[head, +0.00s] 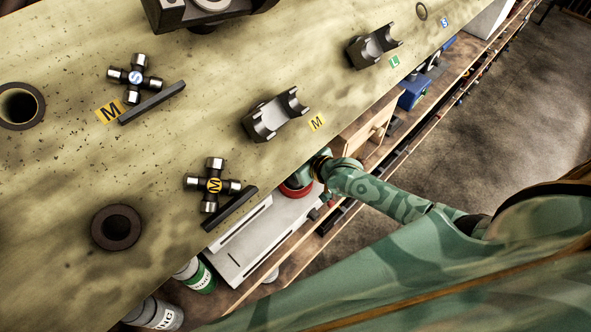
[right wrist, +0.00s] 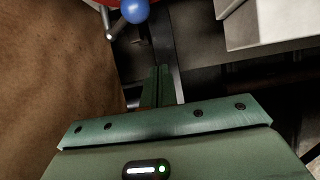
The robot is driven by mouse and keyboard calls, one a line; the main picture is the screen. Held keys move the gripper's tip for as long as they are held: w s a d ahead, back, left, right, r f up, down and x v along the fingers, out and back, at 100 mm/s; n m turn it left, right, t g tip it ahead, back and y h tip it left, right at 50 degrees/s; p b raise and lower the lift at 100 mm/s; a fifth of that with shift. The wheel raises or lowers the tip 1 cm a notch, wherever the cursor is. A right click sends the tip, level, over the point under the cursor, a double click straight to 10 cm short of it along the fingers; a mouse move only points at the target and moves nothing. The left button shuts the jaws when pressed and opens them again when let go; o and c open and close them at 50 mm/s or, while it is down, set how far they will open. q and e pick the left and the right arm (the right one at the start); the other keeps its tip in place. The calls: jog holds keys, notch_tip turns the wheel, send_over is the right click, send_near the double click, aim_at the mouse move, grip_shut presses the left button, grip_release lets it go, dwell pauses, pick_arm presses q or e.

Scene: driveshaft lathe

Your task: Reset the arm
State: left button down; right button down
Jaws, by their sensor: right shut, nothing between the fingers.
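A green camouflaged arm of mine comes in from the right in the head view and reaches to the front edge of the workbench (head: 60,180). Its far end goes out of sight by the edge, and no fingertips show there. In the right wrist view my right gripper (right wrist: 158,85) is shut, its two green fingers together with nothing between them. It points into a dark area near a red part with a blue ball knob (right wrist: 135,10). My left gripper is in neither view.
On the bench are cross-shaped joints (head: 135,78) (head: 213,185), dark yokes (head: 275,113) (head: 374,45) and ring-shaped parts (head: 117,227). Below the edge, a shelf holds a grey machine (head: 245,240), a wooden box (head: 365,135) and cans (head: 197,275). Bare floor (head: 500,100) lies at right.

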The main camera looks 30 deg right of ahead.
jog(key=shift+s+r, duration=0.1)
jog(key=shift+r, duration=0.1)
dwell(0.4)
jog(key=s+a+r+n+g+h, duration=0.2)
jog(key=s+a+r+n, duration=0.15)
jog(key=s, duration=0.55)
jog(key=s+d+r+g+h, duration=0.3)
jog(key=s+d+r+h, duration=0.5)
jog(key=s+d, duration=0.4)
jog(key=s+a+f+g+y+b, duration=0.15)
jog(key=f+b, duration=0.35)
jog(key=f, duration=0.9)
jog(key=s+a+f+g+y+b, duration=0.1)
jog(key=s+a+f+b, duration=0.3)
jog(key=f, duration=1)
jog(key=a+f+g+y+b, duration=0.15)
jog(key=f+b, duration=0.45)
jog(key=f, duration=0.8)
jog(key=s+f+m+g+y+b, duration=0.1)
jog(key=s+f+b, duration=0.4)
jog(key=s+f, duration=0.5)
jog(key=s+d+f+m+g+b, duration=0.1)
jog(key=s+f+b, duration=0.5)
jog(key=f, duration=1)
jog(key=s+m, duration=0.1)
jog(key=s, duration=0.2)
jog(key=shift+s+m+y, duration=0.35)
jog(key=shift+s+y, duration=0.05)
